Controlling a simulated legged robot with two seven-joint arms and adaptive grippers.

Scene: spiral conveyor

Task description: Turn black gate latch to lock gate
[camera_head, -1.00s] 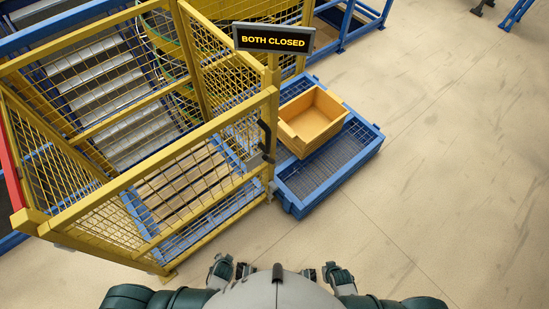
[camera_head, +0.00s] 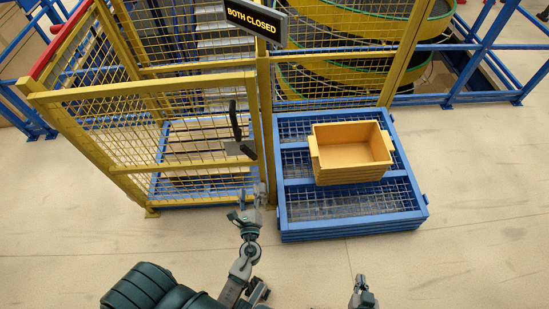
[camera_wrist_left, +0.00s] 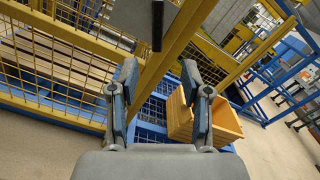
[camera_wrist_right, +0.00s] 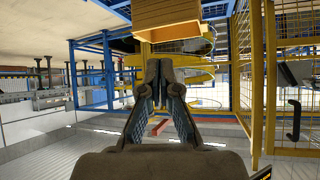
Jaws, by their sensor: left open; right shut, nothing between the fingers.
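The black gate latch (camera_head: 235,120) is on the yellow mesh gate (camera_head: 150,88), near its right-hand post, with its handle roughly upright beside a dark plate. In the left wrist view a black bar (camera_wrist_left: 157,25), probably the latch handle, hangs at the top centre. My left gripper (camera_head: 247,203) is open and empty, below the latch and apart from it. Its spread fingers (camera_wrist_left: 160,75) show in the left wrist view. My right gripper (camera_head: 360,284) is shut and empty, low and right of the gate; its closed fingers show in its wrist view (camera_wrist_right: 158,70).
A sign (camera_head: 254,20) reading "BOTH CLOSED" is above the gate post. A blue mesh platform (camera_head: 350,232) holding an orange bin (camera_head: 350,150) stands right of the gate. The yellow spiral conveyor (camera_head: 345,75) is behind the fence. Floor at the front right is clear.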

